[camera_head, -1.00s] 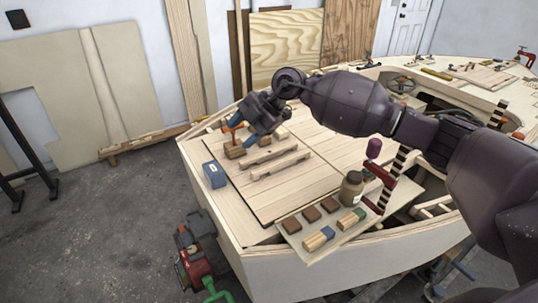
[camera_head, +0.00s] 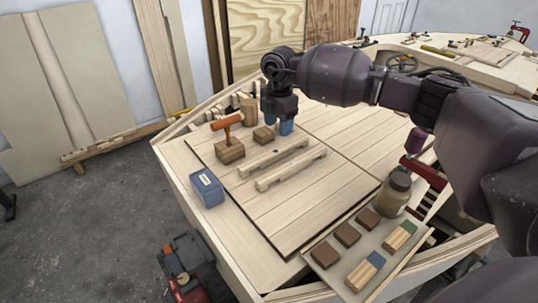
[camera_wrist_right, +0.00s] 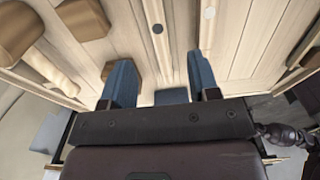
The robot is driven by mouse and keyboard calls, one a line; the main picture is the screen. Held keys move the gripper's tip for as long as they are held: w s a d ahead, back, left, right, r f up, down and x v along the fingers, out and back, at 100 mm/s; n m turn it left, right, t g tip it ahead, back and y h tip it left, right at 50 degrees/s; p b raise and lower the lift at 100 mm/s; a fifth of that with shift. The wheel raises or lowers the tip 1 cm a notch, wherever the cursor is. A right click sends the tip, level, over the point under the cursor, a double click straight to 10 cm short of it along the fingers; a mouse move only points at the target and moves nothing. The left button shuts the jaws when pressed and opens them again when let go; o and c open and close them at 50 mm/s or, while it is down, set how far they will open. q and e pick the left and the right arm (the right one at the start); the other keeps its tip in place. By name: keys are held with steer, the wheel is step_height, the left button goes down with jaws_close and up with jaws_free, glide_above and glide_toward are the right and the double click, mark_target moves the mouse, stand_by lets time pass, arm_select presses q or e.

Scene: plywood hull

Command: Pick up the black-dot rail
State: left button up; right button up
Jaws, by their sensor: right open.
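Two light wooden rails lie side by side on the plywood deck. The black-dot rail (camera_head: 273,156) is the farther one in the head view. Its black dot shows in the wrist view, where this rail (camera_wrist_right: 157,40) runs between the fingers' directions. The other rail (camera_head: 291,169) has a pale dot in the wrist view (camera_wrist_right: 208,30). My left gripper is not in view.
Near the rails are a small brown block (camera_head: 264,135), a block with an orange-handled tool (camera_head: 230,151) and a blue box (camera_head: 207,189). A tray (camera_head: 345,265) with coloured blocks and a jar (camera_head: 395,191) stand at the front right. The deck (camera_head: 300,215) before the rails is clear.

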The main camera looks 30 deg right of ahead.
mark_target(274, 152)
steer(key=shift+s+f, duration=0.1)
steer(key=shift+f, duration=0.15)
step_height(274, 152, down, 4)
steer(key=shift+f+b, duration=0.25)
steer(key=shift+b, duration=0.25)
steer(key=shift+a+f, duration=0.15)
steer(key=shift+f, duration=0.2)
steer(key=f, duration=0.1)
steer(key=f+b, duration=0.1)
steer(key=f, duration=0.2)
steer(key=shift+w+a+f+b, duration=0.15)
steer(key=shift+w+a+b, duration=0.05)
steer(key=shift+a+b, duration=0.15)
steer(key=shift+f, duration=0.3)
steer(key=shift+r, duration=0.2)
steer(key=shift+c, duration=0.3)
jaws_close()
